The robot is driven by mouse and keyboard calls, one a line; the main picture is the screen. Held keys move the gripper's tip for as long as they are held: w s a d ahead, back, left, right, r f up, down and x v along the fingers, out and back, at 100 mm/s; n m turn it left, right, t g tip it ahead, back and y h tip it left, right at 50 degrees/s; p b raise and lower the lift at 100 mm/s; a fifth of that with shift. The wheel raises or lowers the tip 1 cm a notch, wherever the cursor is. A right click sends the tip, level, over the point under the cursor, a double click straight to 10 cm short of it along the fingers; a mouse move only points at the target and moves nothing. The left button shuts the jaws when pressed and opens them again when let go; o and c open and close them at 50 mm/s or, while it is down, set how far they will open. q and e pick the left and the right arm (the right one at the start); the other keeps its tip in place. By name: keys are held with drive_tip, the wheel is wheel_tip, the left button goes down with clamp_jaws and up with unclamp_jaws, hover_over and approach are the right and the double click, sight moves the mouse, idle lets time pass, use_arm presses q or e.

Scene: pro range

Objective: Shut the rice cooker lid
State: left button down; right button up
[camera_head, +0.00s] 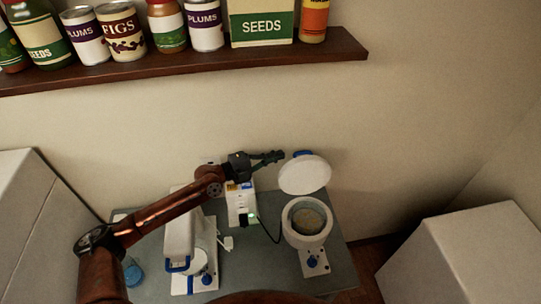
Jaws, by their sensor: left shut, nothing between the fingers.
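The rice cooker (305,222) stands on the right part of the grey table, white with a blue knob on its front foot. Its round white lid (305,175) is up, tilted open behind the pot, and a pale brown content shows inside the bowl. My left gripper (279,156) is shut and empty, just left of the lid's upper edge, near the blue hinge part. I cannot tell whether it touches the lid. My right gripper is not in view.
A white stand mixer (183,235) stands on the grey table (252,275), under my left arm. A white socket box (241,205) with a black cable sits between it and the cooker. A shelf (200,66) of cans and jars hangs above. White blocks (470,260) flank the table.

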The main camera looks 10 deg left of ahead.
use_arm(q)
drive_tip(key=p+x, duration=0.1)
drive_tip(key=x, duration=0.4)
idle(0.4)
